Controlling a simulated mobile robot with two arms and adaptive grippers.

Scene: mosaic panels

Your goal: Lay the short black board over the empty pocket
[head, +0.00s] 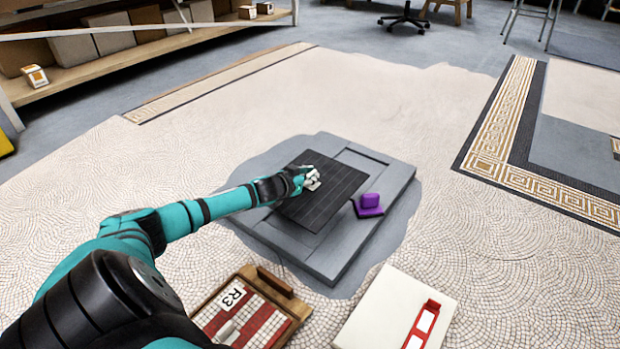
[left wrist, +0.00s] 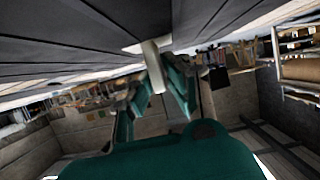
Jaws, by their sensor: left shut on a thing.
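The short black board (head: 331,205), dark with thin lines along it, lies tilted in the picture over the grey raised panel (head: 378,165). It covers much of the panel's middle, and whatever pocket is beneath it is hidden. My left gripper (head: 310,180) is shut at a small pale grip on the board's top near its upper part. In the left wrist view the dark lined board (left wrist: 60,45) fills the top, with a pale piece (left wrist: 152,65) at the fingers. I cannot tell whether the board rests on the panel. My right gripper is not in view.
A purple block (head: 369,203) sits on the panel beside the board's right edge. A wooden tray (head: 285,297) marked R3 and a white box (head: 372,310) with a red-framed piece stand in front. Tiled floor surrounds the panel. A shelf (head: 150,52) stands at the back left.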

